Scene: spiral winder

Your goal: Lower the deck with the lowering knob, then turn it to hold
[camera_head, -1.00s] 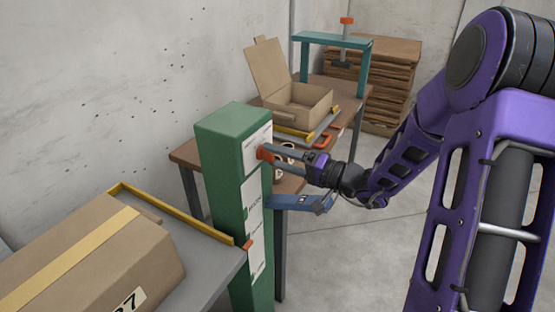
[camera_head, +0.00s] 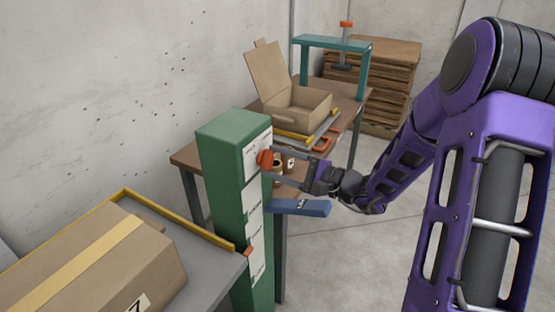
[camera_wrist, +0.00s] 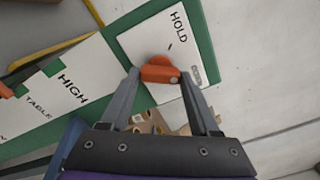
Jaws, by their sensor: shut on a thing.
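The orange lowering knob (camera_head: 264,159) is on the white plate near the top of the green column (camera_head: 222,150). In the wrist view, the knob (camera_wrist: 160,72) sits between my fingertips, and my gripper (camera_wrist: 163,76) is shut on it. The plate reads HOLD (camera_wrist: 179,27), with a short dark tick between the word and the knob. A small grey label beside the knob is unreadable. The grey deck (camera_head: 212,272) has a yellow edge and carries a taped carton (camera_head: 75,265). An orange pointer (camera_head: 249,251) at the deck's corner stands beside the column's lower labels.
Labels reading HIGH (camera_wrist: 73,84) and TABLE run along the column. A blue bar (camera_head: 300,207) juts from the column below my gripper. Behind stands a wooden table (camera_head: 185,155) with an open carton (camera_head: 300,108) and a teal frame (camera_head: 332,40). Open floor lies at right.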

